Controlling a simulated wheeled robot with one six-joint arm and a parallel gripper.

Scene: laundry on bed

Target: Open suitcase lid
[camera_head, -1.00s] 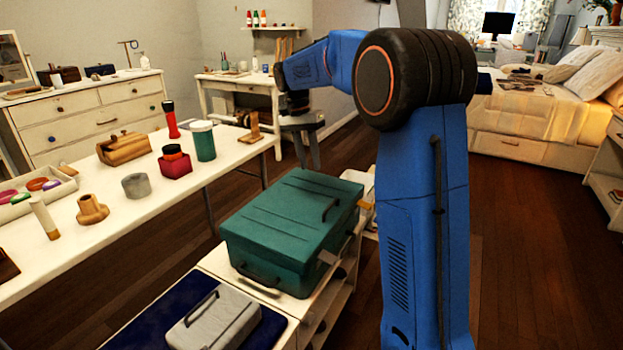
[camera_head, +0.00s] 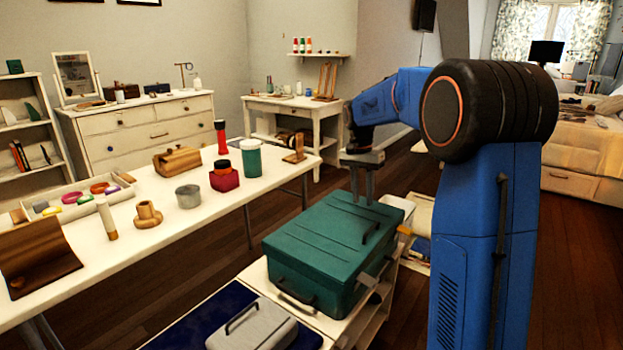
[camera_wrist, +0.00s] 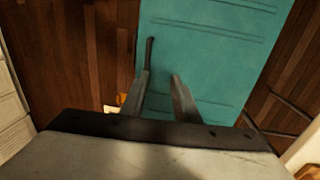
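The suitcase is a teal ribbed case (camera_head: 320,240) on a white shelf unit, with its lid shut. A dark handle (camera_head: 372,233) lies on the right part of its lid, and another handle (camera_head: 296,298) is on the near side. My gripper (camera_head: 363,203) points down over the far part of the lid. In the wrist view my gripper (camera_wrist: 160,74) is open with nothing between its fingers. The teal lid (camera_wrist: 205,60) lies below, and the dark lid handle (camera_wrist: 150,53) shows by the left fingertip. I cannot tell whether they touch.
A grey case (camera_head: 252,325) lies on a dark blue mat in front of the suitcase. A long white table (camera_head: 150,255) with jars, boxes and a tray stands to the left. A yellow-orange piece (camera_head: 405,230) sits by the suitcase's right corner. Wooden floor is clear to the right.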

